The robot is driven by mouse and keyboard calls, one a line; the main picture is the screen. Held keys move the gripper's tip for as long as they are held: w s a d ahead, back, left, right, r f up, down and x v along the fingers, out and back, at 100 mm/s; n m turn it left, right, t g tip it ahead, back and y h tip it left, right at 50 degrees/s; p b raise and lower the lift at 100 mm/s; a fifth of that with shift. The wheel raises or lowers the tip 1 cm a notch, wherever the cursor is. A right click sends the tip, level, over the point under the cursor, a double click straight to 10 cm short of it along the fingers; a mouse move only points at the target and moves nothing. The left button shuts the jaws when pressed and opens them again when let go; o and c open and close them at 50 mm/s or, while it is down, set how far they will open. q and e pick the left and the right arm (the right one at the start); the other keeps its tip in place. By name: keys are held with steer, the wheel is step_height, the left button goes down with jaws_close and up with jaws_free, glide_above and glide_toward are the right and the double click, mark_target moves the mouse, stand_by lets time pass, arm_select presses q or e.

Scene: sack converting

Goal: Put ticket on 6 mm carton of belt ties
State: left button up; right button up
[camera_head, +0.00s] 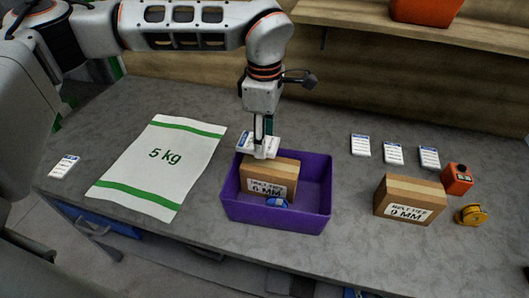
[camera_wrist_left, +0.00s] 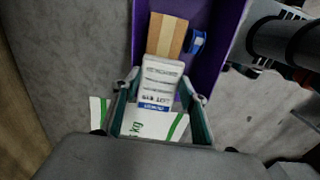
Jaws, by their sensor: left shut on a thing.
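My left gripper (camera_head: 260,152) is shut on a ticket (camera_head: 251,142), a white card with a blue end band. The ticket (camera_wrist_left: 160,84) also shows between the fingers (camera_wrist_left: 162,108) in the left wrist view. It is at the back edge of a brown carton (camera_head: 268,173) standing in the purple bin; I cannot tell whether they touch. A second belt ties carton (camera_head: 410,200) stands on the table at right, apparently marked 9 MM. My right gripper is not in view.
The purple bin (camera_head: 322,190) also holds a blue tape roll (camera_head: 277,203). A 5 kg sack (camera_head: 160,165) lies flat at left, with a loose ticket (camera_head: 64,167) beyond it. Three tickets (camera_head: 393,153), an orange box (camera_head: 457,179) and a yellow roll (camera_head: 471,215) are at right.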

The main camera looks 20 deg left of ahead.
mark_target(265, 163)
arm_select(q)
steer(key=shift+f, duration=0.95)
step_height(265, 163, down, 3)
steer(key=shift+f, duration=0.35)
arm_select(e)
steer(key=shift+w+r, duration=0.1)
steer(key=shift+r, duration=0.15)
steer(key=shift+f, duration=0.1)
arm_select(q)
steer(key=shift+f, duration=0.15)
steer(key=o, duration=1.1)
